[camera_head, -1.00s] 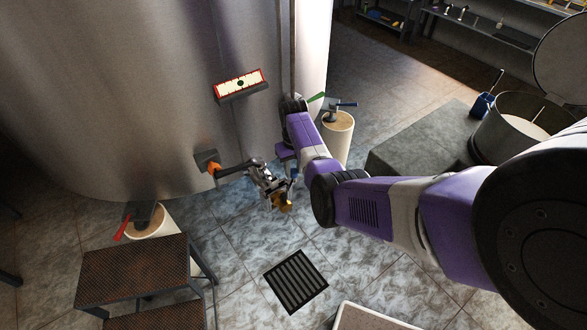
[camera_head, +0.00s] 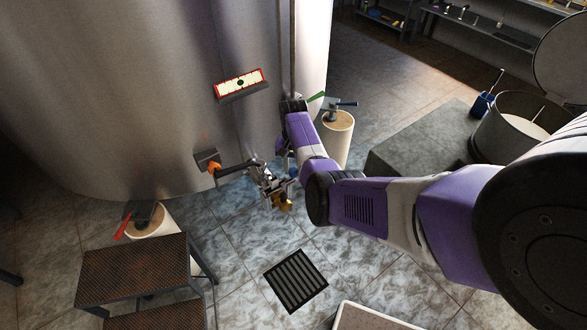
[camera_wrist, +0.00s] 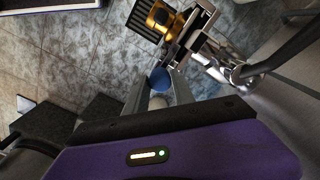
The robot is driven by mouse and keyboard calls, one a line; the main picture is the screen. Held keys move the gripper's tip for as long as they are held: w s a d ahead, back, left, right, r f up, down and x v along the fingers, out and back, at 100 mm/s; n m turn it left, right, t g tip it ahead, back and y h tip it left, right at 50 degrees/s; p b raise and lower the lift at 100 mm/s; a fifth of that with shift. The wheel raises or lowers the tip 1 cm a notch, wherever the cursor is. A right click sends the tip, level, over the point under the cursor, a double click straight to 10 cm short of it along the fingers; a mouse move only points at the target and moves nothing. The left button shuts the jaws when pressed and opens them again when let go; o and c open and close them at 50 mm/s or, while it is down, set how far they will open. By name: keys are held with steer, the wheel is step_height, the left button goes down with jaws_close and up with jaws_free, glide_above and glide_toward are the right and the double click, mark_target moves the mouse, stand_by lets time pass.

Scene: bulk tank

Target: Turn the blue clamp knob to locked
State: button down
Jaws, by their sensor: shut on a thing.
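The blue clamp knob (camera_wrist: 160,78) is a small round blue ball in the wrist view, beside the metal clamp and valve fittings. My gripper (camera_wrist: 160,84) has its two grey fingers on either side of the knob and is shut on it. In the head view the metal fittings (camera_head: 270,183) stick out from the tank at the end of a dark pipe. My arm comes down just right of them, and the knob is hard to make out there. A locked mark on the clamp cannot be seen.
A brass-yellow part (camera_wrist: 160,19) sits on the fittings' outer end. The steel tank (camera_head: 140,90) fills the left. A step stool (camera_head: 130,270) stands front left. A floor drain (camera_head: 296,280) lies below. A tank foot (camera_head: 337,135) stands behind my forearm.

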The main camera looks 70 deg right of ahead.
mark_target(293, 170)
stand_by(0.3)
steer(key=c, duration=1.1)
jaws_free()
steer(key=shift+o, duration=0.2)
steer(key=shift+r, duration=3.95)
steer(key=shift+w+d, duration=0.1)
